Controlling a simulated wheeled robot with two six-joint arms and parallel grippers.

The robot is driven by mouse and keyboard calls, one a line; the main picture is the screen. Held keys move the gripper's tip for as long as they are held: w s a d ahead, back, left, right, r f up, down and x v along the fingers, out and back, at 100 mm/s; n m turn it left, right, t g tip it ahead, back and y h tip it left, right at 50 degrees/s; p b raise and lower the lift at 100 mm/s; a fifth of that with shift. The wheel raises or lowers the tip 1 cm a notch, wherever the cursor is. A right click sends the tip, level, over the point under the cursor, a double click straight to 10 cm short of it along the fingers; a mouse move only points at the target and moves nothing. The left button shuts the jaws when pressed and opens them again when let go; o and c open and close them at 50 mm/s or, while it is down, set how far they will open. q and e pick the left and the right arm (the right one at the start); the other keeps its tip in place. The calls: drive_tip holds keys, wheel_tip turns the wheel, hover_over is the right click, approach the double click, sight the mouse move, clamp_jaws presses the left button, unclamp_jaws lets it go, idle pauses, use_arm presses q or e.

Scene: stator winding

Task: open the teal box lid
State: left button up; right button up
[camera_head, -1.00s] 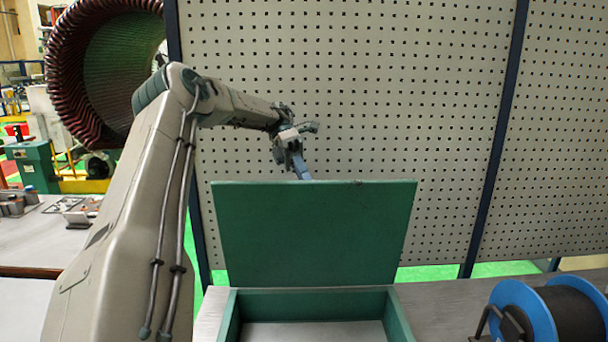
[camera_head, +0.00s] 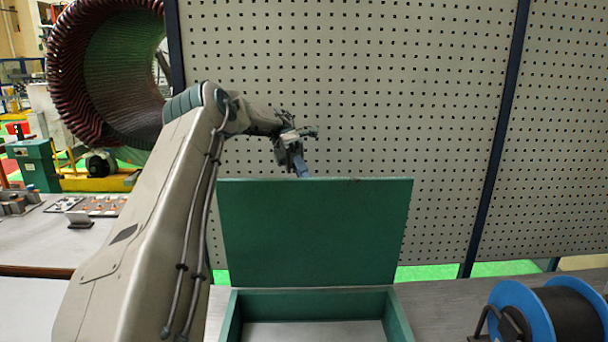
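The teal box (camera_head: 315,301) stands on the bench at the bottom middle. Its lid (camera_head: 314,232) stands raised, nearly upright, at the box's back edge. The part of the box's inside that shows looks empty. My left arm comes in from the left and reaches over to the lid's top edge. My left gripper (camera_head: 301,171) points down at the upper left of the lid. Its fingertips are hidden behind the lid, so I cannot tell whether it touches the lid or is open or shut. My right gripper does not show.
A blue spool with black wire (camera_head: 533,300) stands on the bench to the right of the box. A perforated panel (camera_head: 400,90) rises behind the lid. A side table with small parts (camera_head: 70,225) is at the left. The bench between box and spool is clear.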

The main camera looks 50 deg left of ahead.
use_arm(q)
drive_tip(key=o, duration=0.3)
drive_tip(key=shift+a+f, duration=0.2)
drive_tip(key=shift+f, duration=0.95)
drive_tip(key=shift+o, duration=0.6)
drive_tip(key=shift+w+a+f, duration=0.2)
drive_tip(key=shift+w+a, duration=0.1)
drive_tip(key=shift+o, duration=0.5)
drive_tip(key=shift+w+a+f, duration=0.1)
drive_tip(key=shift+w+a, duration=0.1)
drive_tip(key=shift+s+d+r, duration=0.3)
drive_tip(key=shift+d, duration=0.05)
drive_tip(key=shift+c, duration=0.7)
drive_tip(key=shift+w+a+f, duration=0.1)
drive_tip(key=shift+w+a, duration=0.05)
drive_tip(key=shift+a, duration=0.05)
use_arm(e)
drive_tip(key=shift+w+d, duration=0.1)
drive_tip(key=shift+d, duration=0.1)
use_arm(q)
drive_tip(key=shift+d, duration=0.1)
